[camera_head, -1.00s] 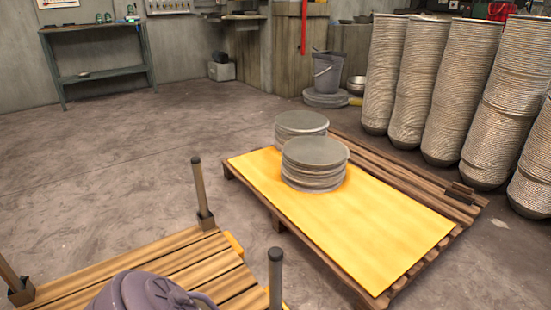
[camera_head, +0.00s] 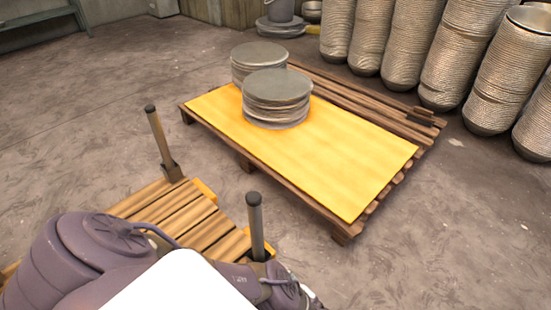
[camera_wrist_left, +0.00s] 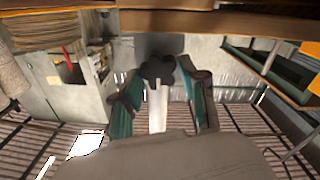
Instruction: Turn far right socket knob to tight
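In the head view, a slatted wooden platform (camera_head: 178,212) has two upright posts in dark sockets. One post (camera_head: 160,140) is at its far corner, its socket (camera_head: 173,172) at the base. The other post (camera_head: 255,222) is nearer and to the right, its socket (camera_head: 262,256) partly hidden by my arm. In the left wrist view, a dark lobed knob (camera_wrist_left: 158,69) shows beyond the fingertips, with a pale stem-like strip below it. My left gripper (camera_wrist_left: 155,88) is open, fingers spread either side of that strip. I cannot tell whether they touch it. My right gripper is not seen.
A pallet with a yellow top (camera_head: 330,155) stands right of the platform and carries two stacks of grey discs (camera_head: 275,98). Tall bowl stacks (camera_head: 470,50) line the back right. Bare floor (camera_head: 90,110) is free at left.

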